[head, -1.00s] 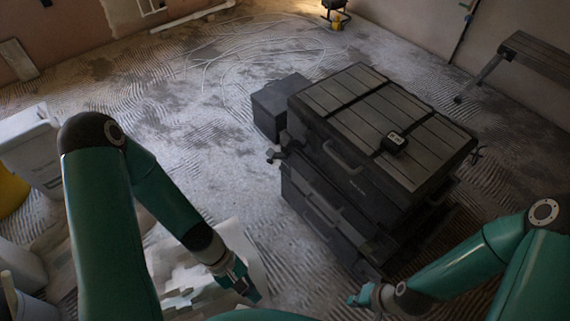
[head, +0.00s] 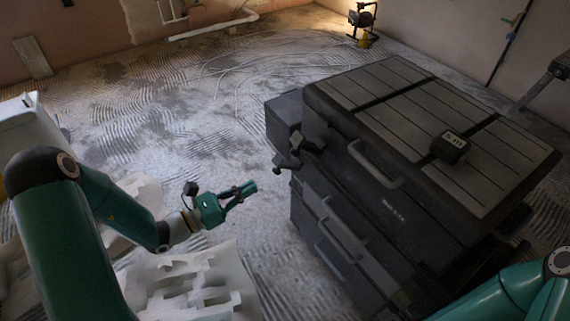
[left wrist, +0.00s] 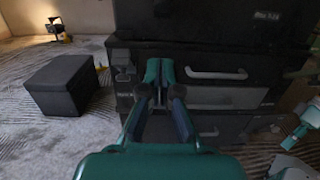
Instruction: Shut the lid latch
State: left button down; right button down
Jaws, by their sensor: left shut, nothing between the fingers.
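A dark tool box with a slatted grey lid (head: 420,125) stands to the right, its lid down. A dark latch (head: 297,152) sticks out at its left corner. In the left wrist view the latch (left wrist: 123,66) is on the box front, left of my fingertips. My left gripper (head: 250,190) is shut and empty, to the left of and below the latch in the head view, apart from it. It also shows in the left wrist view (left wrist: 160,70). Teal and white parts at the right edge there appear to be my right arm; its fingers are not clear.
A smaller dark box (left wrist: 62,84) stands beside the tool box. The tool box front has a lid handle (head: 374,165) and drawer handles. White crumpled sheeting (head: 195,285) lies below my left arm. The ridged floor between is clear.

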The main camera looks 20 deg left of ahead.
aim_at(306, 147)
pick_arm(q)
jog(key=w+d+r+p, duration=0.2)
jog(key=w+d+r, duration=0.1)
jog(key=w+d, duration=0.3)
jog(key=shift+w+d+r, duration=0.3)
jog(key=shift+w+r, duration=0.05)
jog(key=shift+w, duration=0.5)
